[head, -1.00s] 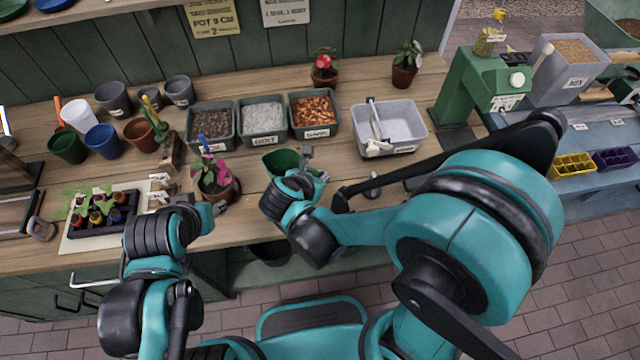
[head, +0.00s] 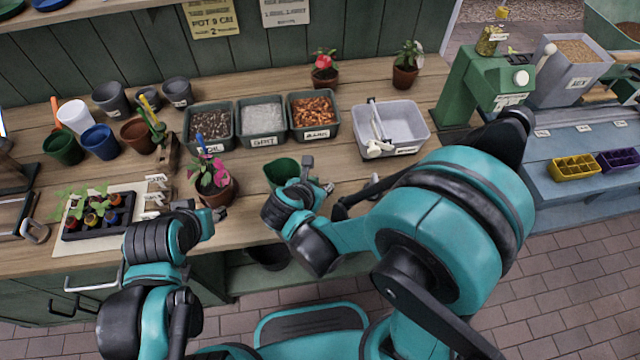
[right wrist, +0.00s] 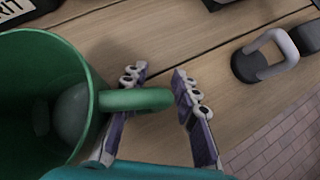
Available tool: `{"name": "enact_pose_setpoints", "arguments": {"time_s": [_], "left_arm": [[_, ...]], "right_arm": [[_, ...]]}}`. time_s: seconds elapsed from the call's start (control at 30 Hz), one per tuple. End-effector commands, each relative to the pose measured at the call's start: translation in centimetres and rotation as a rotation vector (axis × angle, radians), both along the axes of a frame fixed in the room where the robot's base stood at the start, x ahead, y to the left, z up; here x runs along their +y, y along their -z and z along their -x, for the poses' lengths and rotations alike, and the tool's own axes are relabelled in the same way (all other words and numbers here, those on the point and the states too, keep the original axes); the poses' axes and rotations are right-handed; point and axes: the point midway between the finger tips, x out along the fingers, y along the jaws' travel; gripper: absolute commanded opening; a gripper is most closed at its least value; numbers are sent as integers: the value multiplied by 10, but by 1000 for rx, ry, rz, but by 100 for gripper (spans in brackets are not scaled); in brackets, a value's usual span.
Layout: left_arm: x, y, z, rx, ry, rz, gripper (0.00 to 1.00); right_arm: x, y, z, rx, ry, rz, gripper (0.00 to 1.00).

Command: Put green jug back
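The green jug (head: 281,166) stands on the bench beside my right gripper, partly hidden by it in the head view. In the right wrist view the jug (right wrist: 45,95) fills the left side, and its handle (right wrist: 135,100) points right, into the space between the fingers. My right gripper (right wrist: 160,78) is open, with one finger on each side of the handle's outer end; I cannot tell whether they touch it. It also shows in the head view (head: 317,176). My left gripper (head: 220,213) is beside a potted pink-flowered plant (head: 213,178); its opening is unclear.
Soil, grit and bark bins (head: 263,122) stand behind the jug, with a grey tub (head: 420,130) to their right. A dark weight with a metal handle (right wrist: 275,62) is right of my right gripper. Several pots and a seedling tray (head: 98,215) are at left.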

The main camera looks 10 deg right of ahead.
Motion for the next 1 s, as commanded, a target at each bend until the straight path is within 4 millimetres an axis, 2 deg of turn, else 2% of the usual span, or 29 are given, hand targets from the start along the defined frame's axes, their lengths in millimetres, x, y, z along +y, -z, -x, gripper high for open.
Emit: {"name": "enact_pose_setpoints", "arguments": {"time_s": [0.17,0.5,0.7,0.9,1.0], "left_arm": [[0,-9,0,0,0,0,40],[0,-39,0,0,0,0,40],[0,-47,0,0,0,0,40],[0,-49,0,0,0,0,40],[0,-48,0,0,0,0,40]], "right_arm": [[5,-12,6,-1,-2,0,29],[34,-66,50,0,-5,1,29],[44,-84,67,-1,-2,0,29],[47,-89,70,-3,-3,2,29],[43,-99,59,-42,-32,22,29]]}}
